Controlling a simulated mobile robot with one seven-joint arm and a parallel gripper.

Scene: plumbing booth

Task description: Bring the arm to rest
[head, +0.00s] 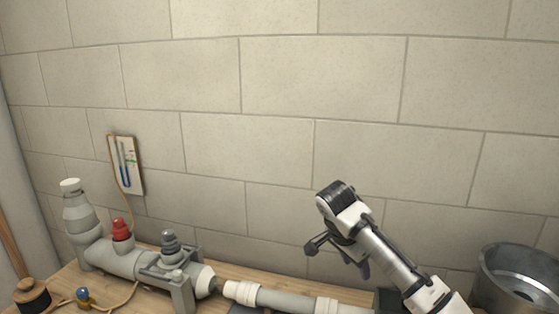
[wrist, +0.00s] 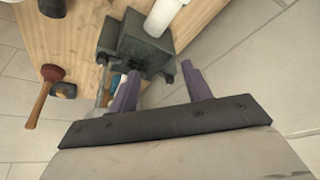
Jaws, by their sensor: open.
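My white and black arm (head: 370,245) reaches up from the lower right of the head view, in front of the tiled wall. My gripper (head: 340,254) is at its end, above the bench and right of the grey pipe assembly. In the wrist view my gripper (wrist: 162,88) shows two purple fingers spread apart with nothing held between them. Beyond the fingers is a dark grey clamp-like block (wrist: 138,45) with a white pipe (wrist: 165,14); I cannot tell the exact gap to it.
The wooden bench (head: 232,272) carries the grey pipe assembly (head: 130,262) with a red knob (head: 121,229). A gauge panel (head: 126,165) is on the wall. A metal basin (head: 522,279) is at right. A plunger (wrist: 44,90) shows in the wrist view. Space above my arm looks clear.

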